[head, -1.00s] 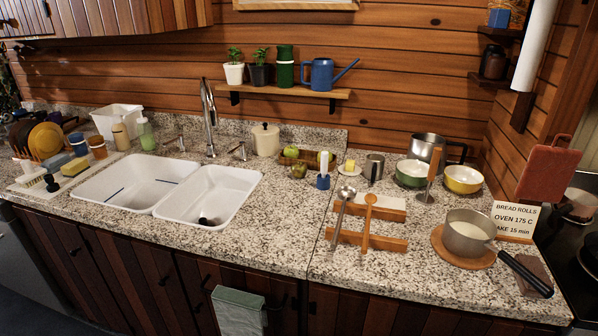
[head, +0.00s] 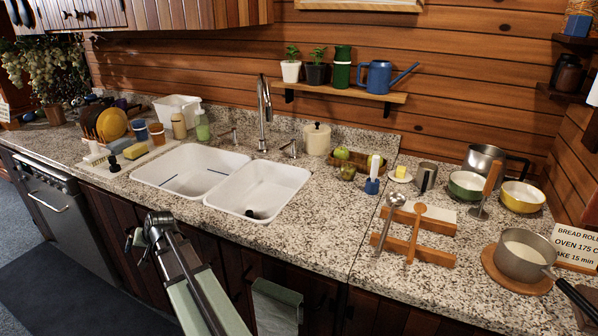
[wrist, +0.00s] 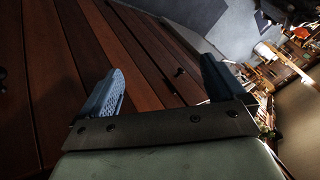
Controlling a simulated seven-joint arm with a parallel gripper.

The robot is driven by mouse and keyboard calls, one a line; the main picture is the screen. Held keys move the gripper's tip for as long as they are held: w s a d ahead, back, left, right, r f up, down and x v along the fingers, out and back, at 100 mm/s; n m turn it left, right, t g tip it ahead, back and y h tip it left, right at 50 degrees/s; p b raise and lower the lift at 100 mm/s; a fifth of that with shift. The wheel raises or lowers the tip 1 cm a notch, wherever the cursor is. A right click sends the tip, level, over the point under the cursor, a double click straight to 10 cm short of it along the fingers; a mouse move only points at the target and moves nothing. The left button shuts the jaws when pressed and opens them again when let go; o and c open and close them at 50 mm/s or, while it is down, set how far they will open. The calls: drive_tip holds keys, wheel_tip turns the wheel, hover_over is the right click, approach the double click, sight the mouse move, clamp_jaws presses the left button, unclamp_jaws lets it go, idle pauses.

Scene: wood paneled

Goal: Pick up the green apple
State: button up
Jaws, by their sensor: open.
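A green apple (head: 342,153) sits at the back of the counter, right of the sinks, by a low wooden tray (head: 373,160). A second, duller green fruit (head: 347,172) lies just in front of it. Whether the apple rests in the tray or beside it, I cannot tell. My gripper (head: 143,234) is in front of the counter, low and left, well away from the apple. In the wrist view my gripper (wrist: 162,86) has its two fingers wide apart with nothing between them, facing dark wooden cabinet fronts. The apple does not show there.
A white double sink (head: 255,190) with a tall faucet (head: 264,110) lies between my gripper and the apple. A blue-and-white brush (head: 373,178) stands just right of the fruit. A cream lidded crock (head: 316,140) is to its left. A shelf (head: 345,92) hangs above.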

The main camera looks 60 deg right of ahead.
drive_tip(key=d+r+m+t+h, duration=0.2)
drive_tip(key=d+r, duration=0.6)
drive_tip(key=r, duration=0.5)
drive_tip(key=shift+m+g+h, duration=0.3)
drive_tip(key=shift+m+g, duration=0.2)
drive_tip(key=shift+m, duration=0.1)
drive_tip(key=d, duration=0.2)
drive_tip(key=s+d+r, duration=0.1)
drive_tip(key=d, duration=0.5)
drive_tip(key=shift+s+r, duration=0.2)
drive_tip(key=shift+s, duration=0.15)
drive_tip(key=s+d+m+g+h, duration=0.1)
drive_tip(key=s+d, duration=0.3)
drive_tip(key=d, duration=0.2)
drive_tip(key=s+d+m+g, duration=0.2)
drive_tip(key=s+d, duration=0.1)
drive_tip(key=d, duration=0.3)
drive_tip(key=m+g, duration=0.9)
drive_tip(key=m, duration=0.1)
approach(347, 166)
drive_tip(key=x, duration=0.6)
drive_tip(key=shift+s, duration=0.35)
drive_tip(key=shift+w+x, duration=0.25)
drive_tip(key=shift+x, duration=1.35)
drive_tip(key=shift+w+x, duration=0.2)
drive_tip(key=shift+x, duration=1.35)
drive_tip(key=shift+d+f, duration=0.1)
drive_tip(key=shift+d, duration=0.05)
drive_tip(key=c, duration=1.1)
drive_tip(key=shift+c, duration=0.2)
